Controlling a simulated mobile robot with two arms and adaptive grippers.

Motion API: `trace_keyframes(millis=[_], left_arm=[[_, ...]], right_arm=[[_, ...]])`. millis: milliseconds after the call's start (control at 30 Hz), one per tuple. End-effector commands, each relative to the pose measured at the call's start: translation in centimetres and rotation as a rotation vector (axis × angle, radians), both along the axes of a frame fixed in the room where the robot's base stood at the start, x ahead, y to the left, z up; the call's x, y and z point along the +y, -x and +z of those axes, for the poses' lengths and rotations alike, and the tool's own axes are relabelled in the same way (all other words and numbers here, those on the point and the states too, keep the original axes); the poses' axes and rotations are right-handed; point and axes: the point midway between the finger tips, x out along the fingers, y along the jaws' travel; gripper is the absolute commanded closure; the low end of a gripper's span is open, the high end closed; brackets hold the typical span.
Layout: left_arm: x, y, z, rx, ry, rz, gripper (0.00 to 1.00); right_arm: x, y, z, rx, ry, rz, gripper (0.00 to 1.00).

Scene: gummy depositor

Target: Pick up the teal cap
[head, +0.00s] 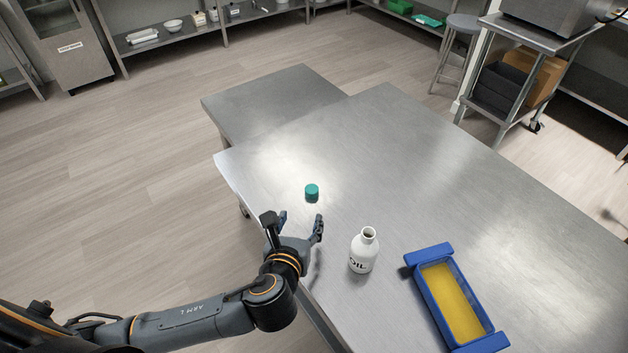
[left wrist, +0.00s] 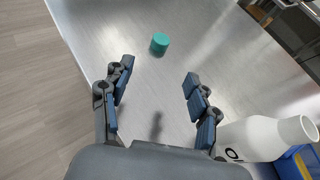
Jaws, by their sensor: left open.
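The teal cap (head: 312,193) stands on the bare steel table (head: 400,150), near its left side. It also shows in the left wrist view (left wrist: 159,43), beyond the fingertips and between their lines. My left gripper (head: 302,222) is open and empty over the table, just short of the cap and apart from it. Its two fingers show spread in the left wrist view (left wrist: 157,72). A white bottle (head: 363,251) marked OIL stands uncapped to the right of the gripper, and also shows in the left wrist view (left wrist: 255,139). My right gripper is not in view.
A blue tray (head: 431,311) with yellow contents lies right of the bottle. A lower steel table (head: 270,100) adjoins at the back left. The table around and beyond the cap is clear. A stool (head: 460,28) and a cart (head: 508,85) stand far off at the right.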

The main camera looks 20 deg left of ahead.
Motion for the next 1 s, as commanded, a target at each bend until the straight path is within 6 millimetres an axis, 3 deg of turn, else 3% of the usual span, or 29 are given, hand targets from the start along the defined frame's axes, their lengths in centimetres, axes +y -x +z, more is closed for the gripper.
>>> trace_keyframes(millis=[233,500,733,1000], left_arm=[[0.3,-3.1,-0.9,-0.009,-0.047,-0.021,0.40],[0.8,-7.3,-2.7,-0.009,-0.043,-0.022,0.40],[1.0,-8.8,-3.3,-0.007,-0.041,-0.022,0.40],[1.4,-12.1,-4.9,-0.007,-0.041,-0.022,0.40]], right_arm=[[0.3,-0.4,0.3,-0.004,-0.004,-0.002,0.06],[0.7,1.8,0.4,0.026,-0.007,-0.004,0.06],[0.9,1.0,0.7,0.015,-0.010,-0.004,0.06],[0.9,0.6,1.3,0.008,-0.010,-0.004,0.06]])
